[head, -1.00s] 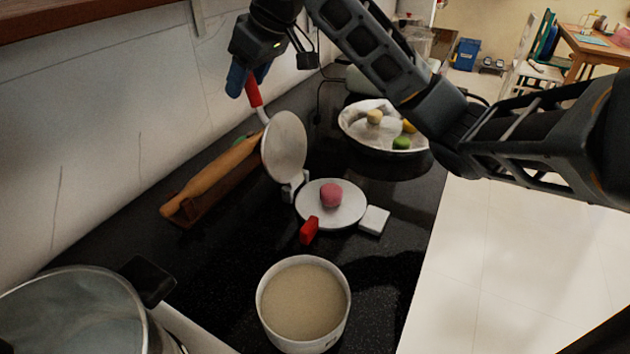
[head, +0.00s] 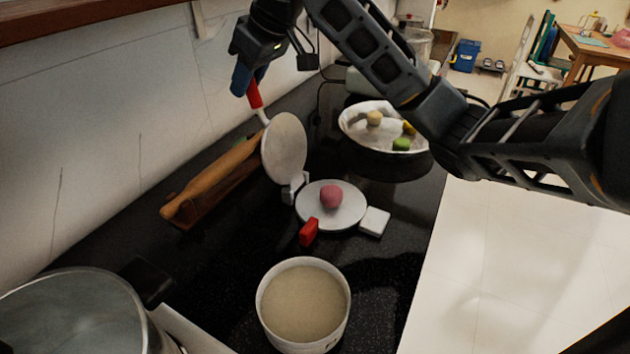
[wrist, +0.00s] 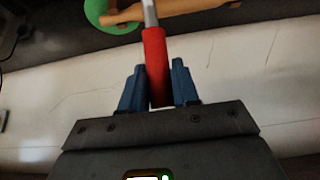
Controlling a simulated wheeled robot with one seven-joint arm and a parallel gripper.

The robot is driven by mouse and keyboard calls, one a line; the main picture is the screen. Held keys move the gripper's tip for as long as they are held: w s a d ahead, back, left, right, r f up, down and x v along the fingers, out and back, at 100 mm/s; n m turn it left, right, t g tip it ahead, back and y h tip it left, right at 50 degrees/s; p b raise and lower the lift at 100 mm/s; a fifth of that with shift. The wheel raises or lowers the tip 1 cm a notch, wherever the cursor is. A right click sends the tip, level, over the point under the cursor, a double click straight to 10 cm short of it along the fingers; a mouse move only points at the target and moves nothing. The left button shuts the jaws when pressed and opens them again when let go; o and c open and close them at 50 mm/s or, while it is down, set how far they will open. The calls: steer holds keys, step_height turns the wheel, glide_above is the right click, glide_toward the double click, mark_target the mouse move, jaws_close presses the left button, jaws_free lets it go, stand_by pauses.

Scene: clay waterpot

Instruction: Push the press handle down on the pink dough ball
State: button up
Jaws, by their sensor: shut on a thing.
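The press stands open on the black counter. Its round upper plate (head: 285,148) is raised and tilted back, and the pink dough ball (head: 331,196) sits on the flat lower plate (head: 343,216). The red press handle (head: 255,95) sticks up from the upper plate. My gripper (head: 247,82) is shut on this handle. In the wrist view the blue fingers of my gripper (wrist: 160,88) stand on both sides of the red handle (wrist: 155,62). A second red grip (head: 309,231) lies low at the front of the lower plate.
A rolling pin (head: 210,177) on a wooden stand lies left of the press by the wall. A bowl of beige contents (head: 305,302) and a metal pot (head: 75,315) stand in front. A pan with several balls (head: 358,127) is behind.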

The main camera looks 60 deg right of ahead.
steer(key=shift+s, duration=0.1)
steer(key=shift+s+r+p, duration=0.3)
steer(key=shift+s+p, duration=0.05)
steer(key=shift+s, duration=0.35)
steer(key=shift+s+r+p, duration=0.25)
steer(key=shift+s+p, duration=0.05)
steer(key=shift+s, duration=0.7)
steer(key=s, duration=0.3)
steer(key=shift+s+d+r+p, duration=0.1)
steer(key=shift+s+r+p, duration=0.1)
steer(key=shift+r+p, duration=0.15)
steer(key=shift+s, duration=0.1)
steer(key=shift+s, duration=1.7)
steer(key=shift+p, duration=0.3)
